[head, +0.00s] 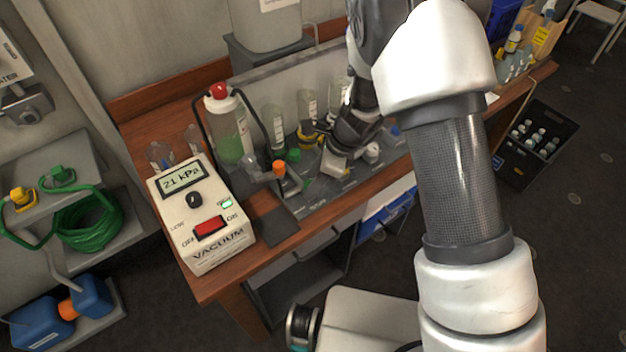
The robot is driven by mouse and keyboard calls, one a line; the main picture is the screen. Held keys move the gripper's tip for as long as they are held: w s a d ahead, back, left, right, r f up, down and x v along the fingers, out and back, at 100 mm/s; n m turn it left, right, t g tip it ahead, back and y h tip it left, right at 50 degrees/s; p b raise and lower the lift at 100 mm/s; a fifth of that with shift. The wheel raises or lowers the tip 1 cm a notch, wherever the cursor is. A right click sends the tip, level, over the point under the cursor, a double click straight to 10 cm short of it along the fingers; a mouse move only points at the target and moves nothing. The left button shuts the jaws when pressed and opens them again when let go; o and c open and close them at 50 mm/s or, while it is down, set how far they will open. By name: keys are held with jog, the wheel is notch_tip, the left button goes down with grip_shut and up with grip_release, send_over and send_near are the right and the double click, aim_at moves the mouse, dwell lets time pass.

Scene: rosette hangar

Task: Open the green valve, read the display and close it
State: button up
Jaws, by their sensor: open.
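A green knob (293,155) shows on the bench among several coloured knobs; it is small and its turn position cannot be told. The display (181,179) on the white vacuum unit (201,215) reads 21 kPa. My gripper (328,168) is over the bench, just right of the green knob, and looks empty. Its fingers are partly hidden by its own body, and I cannot tell whether it touches anything.
An orange knob (279,168) stands beside the green one. A red-capped bottle (229,128) with green liquid and several clear bottles stand behind. The vacuum unit's red switch (209,226) sits beside a lit green lamp. A coiled green hose (88,220) hangs at left.

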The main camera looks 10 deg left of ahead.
jog(key=c, duration=1)
jog(key=shift+n, duration=0.3)
jog(key=n, duration=0.1)
jog(key=n+g, duration=0.1)
jog(key=n, duration=0.1)
jog(key=shift+w+n+h, duration=0.2)
jog(key=shift+n+h, duration=0.1)
jog(key=n+g, duration=0.1)
jog(key=n, duration=0.1)
jog(key=n+h, duration=0.1)
jog(key=n, duration=0.1)
jog(key=shift+w+a+f+g, duration=0.1)
jog(key=shift+g, duration=0.3)
jog(key=n+g+h+b, duration=0.1)
jog(key=n, duration=0.4)
jog(key=shift+a, duration=0.15)
jog(key=n+h+b, duration=0.1)
jog(key=n+h, duration=0.1)
jog(key=n, duration=0.2)
jog(key=shift+a+n, duration=0.15)
jog(key=shift+n, duration=0.25)
